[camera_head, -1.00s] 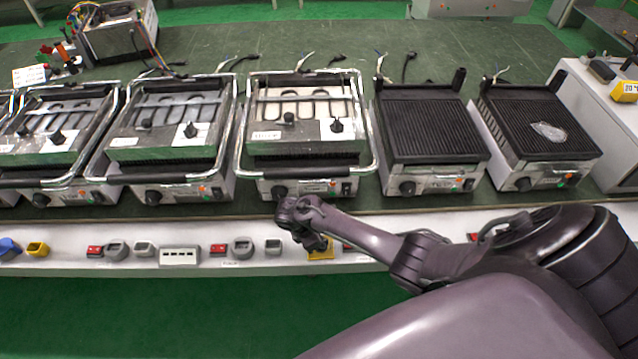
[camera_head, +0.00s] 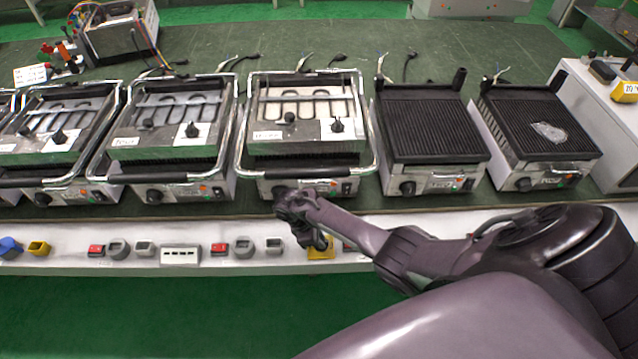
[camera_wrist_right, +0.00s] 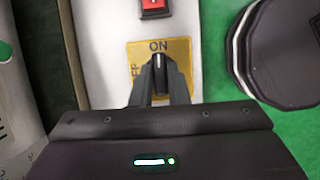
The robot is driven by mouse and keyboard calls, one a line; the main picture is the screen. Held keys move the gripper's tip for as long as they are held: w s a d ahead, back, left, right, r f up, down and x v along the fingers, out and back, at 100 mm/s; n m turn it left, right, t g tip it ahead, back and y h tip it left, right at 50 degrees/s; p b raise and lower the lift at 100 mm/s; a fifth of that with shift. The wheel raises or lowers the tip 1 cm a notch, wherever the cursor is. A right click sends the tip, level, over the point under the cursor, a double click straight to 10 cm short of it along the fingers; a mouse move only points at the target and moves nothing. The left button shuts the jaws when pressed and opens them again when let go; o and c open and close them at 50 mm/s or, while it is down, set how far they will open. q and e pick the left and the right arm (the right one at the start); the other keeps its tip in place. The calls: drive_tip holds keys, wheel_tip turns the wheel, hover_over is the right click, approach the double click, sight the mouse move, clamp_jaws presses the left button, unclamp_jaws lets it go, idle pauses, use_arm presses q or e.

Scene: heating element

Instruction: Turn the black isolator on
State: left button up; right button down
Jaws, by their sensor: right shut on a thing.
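The black isolator is a dark knob (camera_wrist_right: 160,72) on a yellow plate (camera_wrist_right: 183,52) marked ON and, partly covered, OFF. In the right wrist view the knob points up the picture towards ON. My right gripper (camera_wrist_right: 159,88) is over the plate, with its two fingers closed on either side of the knob. In the head view the yellow plate (camera_head: 321,254) is on the white front panel below the middle grill, and my right gripper (camera_head: 319,242) hides the knob. My left gripper is in neither view.
A red switch (camera_wrist_right: 154,6) sits just beyond the plate. Other switches and sockets line the white panel (camera_head: 205,262). Several contact grills stand on the green bench, the middle grill (camera_head: 305,155) right behind my wrist. Green floor (camera_head: 150,315) lies clear in front.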

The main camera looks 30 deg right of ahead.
drive_tip(key=c, duration=1.4)
unclamp_jaws()
drive_tip(key=p+v, duration=0.1)
drive_tip(key=v, duration=0.6)
drive_tip(key=shift+r, duration=0.4)
drive_tip(key=shift+w+a, duration=0.1)
drive_tip(key=shift+a, duration=0.1)
